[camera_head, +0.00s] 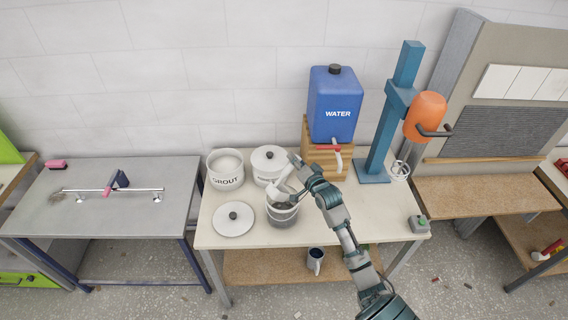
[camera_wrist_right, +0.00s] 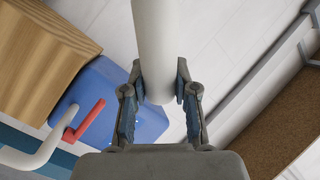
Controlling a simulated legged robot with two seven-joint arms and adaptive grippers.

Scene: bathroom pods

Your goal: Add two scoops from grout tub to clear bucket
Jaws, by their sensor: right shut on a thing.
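The white grout tub (camera_head: 226,180), labelled GROUT, stands open at the table's back left with pale contents. The clear bucket (camera_head: 283,218) stands in front of it to the right, with greyish contents or wall showing. My right gripper (camera_head: 301,178) is shut on the white handle of a scoop (camera_head: 284,184), above the bucket; the scoop's head is over or at the bucket's mouth, and what it holds cannot be told. In the right wrist view the handle (camera_wrist_right: 154,45) runs between the fingers (camera_wrist_right: 160,88). My left gripper is not in view.
A loose white lid (camera_head: 233,219) lies left of the bucket. A lidded white tub (camera_head: 268,165) stands behind it. A blue water tank (camera_head: 334,105) on a wooden block (camera_head: 326,160) and a blue mixer stand (camera_head: 380,160) are to the right. A mug (camera_head: 316,260) is on the lower shelf.

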